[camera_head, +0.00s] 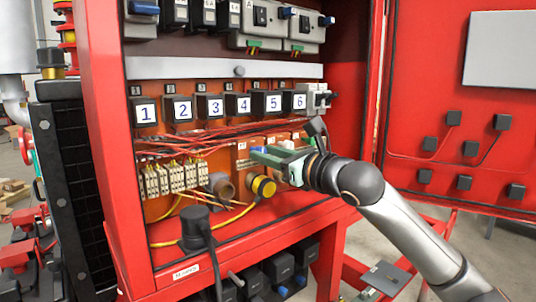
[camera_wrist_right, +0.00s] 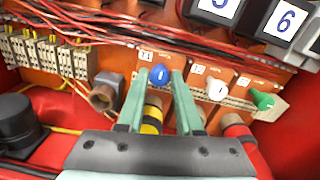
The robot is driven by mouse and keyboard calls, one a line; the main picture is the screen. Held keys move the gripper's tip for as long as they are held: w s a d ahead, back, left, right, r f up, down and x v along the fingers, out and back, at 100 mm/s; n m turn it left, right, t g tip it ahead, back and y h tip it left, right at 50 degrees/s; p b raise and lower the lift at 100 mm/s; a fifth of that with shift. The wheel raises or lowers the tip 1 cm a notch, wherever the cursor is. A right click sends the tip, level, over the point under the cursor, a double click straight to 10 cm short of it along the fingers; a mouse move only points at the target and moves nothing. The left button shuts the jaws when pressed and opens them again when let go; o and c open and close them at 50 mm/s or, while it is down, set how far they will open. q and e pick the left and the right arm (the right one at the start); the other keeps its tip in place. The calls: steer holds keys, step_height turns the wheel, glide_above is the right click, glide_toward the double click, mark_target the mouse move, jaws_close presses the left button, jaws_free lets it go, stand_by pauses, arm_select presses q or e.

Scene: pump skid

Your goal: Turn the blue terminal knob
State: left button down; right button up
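The blue terminal knob (camera_wrist_right: 159,75) sits on an orange panel low in the red cabinet, at the left of a row of three knobs. It also shows in the head view (camera_head: 257,149), partly covered by my gripper. My right gripper (camera_wrist_right: 159,74) is open, with one green finger on each side of the blue knob. A small gap shows between the knob and each fingertip. It reaches in from the right in the head view (camera_head: 258,154). I cannot tell how deep the tips are relative to the knob. My left gripper is not in view.
A white knob (camera_wrist_right: 217,90) and a green knob (camera_wrist_right: 263,99) stand right of the blue one. Yellow-banded (camera_head: 263,186) and brown (camera_head: 221,187) round fittings, terminal blocks (camera_head: 170,178) and red wires crowd the area. A black plug (camera_head: 196,228) stands in front.

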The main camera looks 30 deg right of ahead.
jaws_close()
